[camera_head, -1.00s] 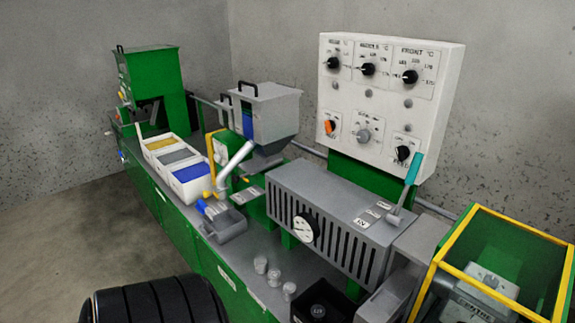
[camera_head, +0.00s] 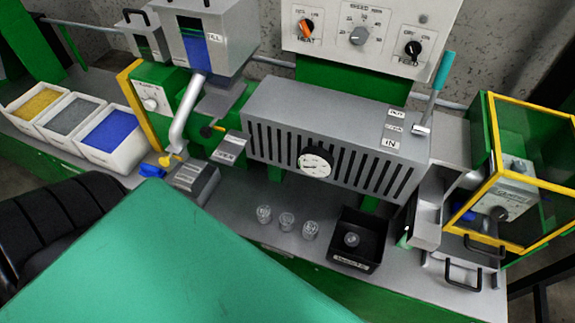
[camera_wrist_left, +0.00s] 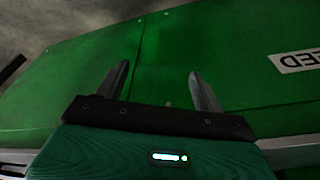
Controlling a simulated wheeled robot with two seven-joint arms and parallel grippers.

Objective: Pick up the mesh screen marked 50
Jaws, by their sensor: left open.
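Several small round silvery pieces stand on the grey bench top (camera_head: 262,194) in the head view: a left one (camera_head: 263,214), a middle one (camera_head: 287,221) and a right one (camera_head: 310,230). Another small round piece (camera_head: 351,239) sits inside a black tray (camera_head: 365,259) just right of them. Any of these may be the mesh screens; no 50 marking is readable. My left gripper (camera_wrist_left: 158,68) is open and empty in the wrist view, facing a green panel (camera_wrist_left: 70,85). Its fingers do not show in the head view. My right gripper is not in view.
A grey slotted housing with a gauge (camera_head: 315,163) stands behind the round pieces. A yellow-framed guard (camera_head: 535,175) stands at the right, and white bins (camera_head: 111,150) at the left. A large teal surface, apparently mine, hides the lower left and part of the bench front.

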